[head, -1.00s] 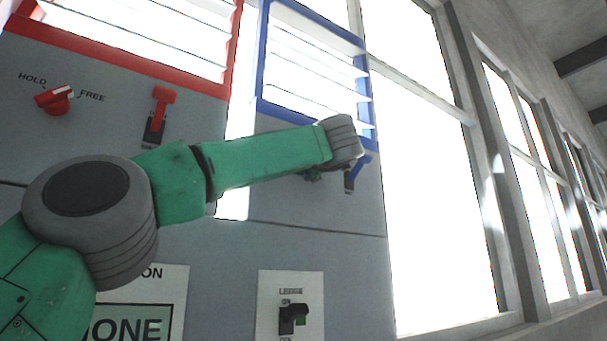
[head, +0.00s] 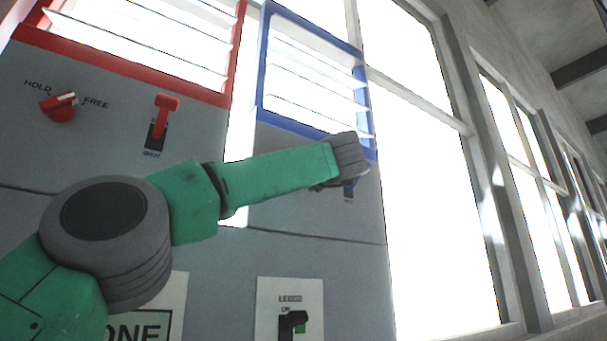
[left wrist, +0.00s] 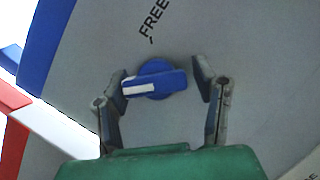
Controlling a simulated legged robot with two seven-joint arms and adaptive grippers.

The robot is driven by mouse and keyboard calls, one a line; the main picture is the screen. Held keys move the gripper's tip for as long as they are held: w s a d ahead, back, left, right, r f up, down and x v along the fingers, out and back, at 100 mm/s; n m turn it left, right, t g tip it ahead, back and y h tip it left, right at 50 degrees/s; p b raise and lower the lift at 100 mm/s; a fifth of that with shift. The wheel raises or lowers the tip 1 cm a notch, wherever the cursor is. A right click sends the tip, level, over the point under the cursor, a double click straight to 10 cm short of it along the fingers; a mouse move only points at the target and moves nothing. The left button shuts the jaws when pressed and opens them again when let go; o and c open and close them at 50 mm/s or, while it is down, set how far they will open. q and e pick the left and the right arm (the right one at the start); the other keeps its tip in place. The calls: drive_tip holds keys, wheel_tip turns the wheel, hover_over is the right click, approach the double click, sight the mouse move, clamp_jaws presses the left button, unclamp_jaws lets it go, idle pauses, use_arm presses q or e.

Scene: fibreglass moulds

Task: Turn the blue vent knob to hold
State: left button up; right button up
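The blue vent knob (left wrist: 172,82) is on the grey panel in the left wrist view. Its white mark is at the handle's left end, and the FREE label (left wrist: 155,18) with its tick is above it. The mark points left, away from that tick. No HOLD label for this knob shows. My left gripper (left wrist: 161,74) is open, with one finger on each side of the knob. Small gaps appear between fingers and handle; contact cannot be told. In the head view my left wrist hides the knob below the blue vent frame (head: 261,75).
A red knob (head: 60,112) with HOLD and FREE labels and a red lever (head: 164,116) are on the left panel. A blue lever (head: 349,190) is mostly hidden behind my wrist. A black switch (head: 291,325) is lower down. Bright windows stand at right.

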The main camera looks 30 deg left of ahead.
use_arm(q)
drive_tip(key=shift+w+d+f, duration=0.1)
drive_tip(key=shift+w, duration=0.15)
drive_tip(key=shift+s+d, duration=0.25)
drive_tip(key=shift+s, duration=0.1)
drive_tip(key=v, duration=1.1)
drive_tip(key=shift+w+d+f, duration=0.15)
drive_tip(key=shift+w+d, duration=0.05)
drive_tip(key=shift+d, duration=0.1)
drive_tip(key=shift+a, duration=0.15)
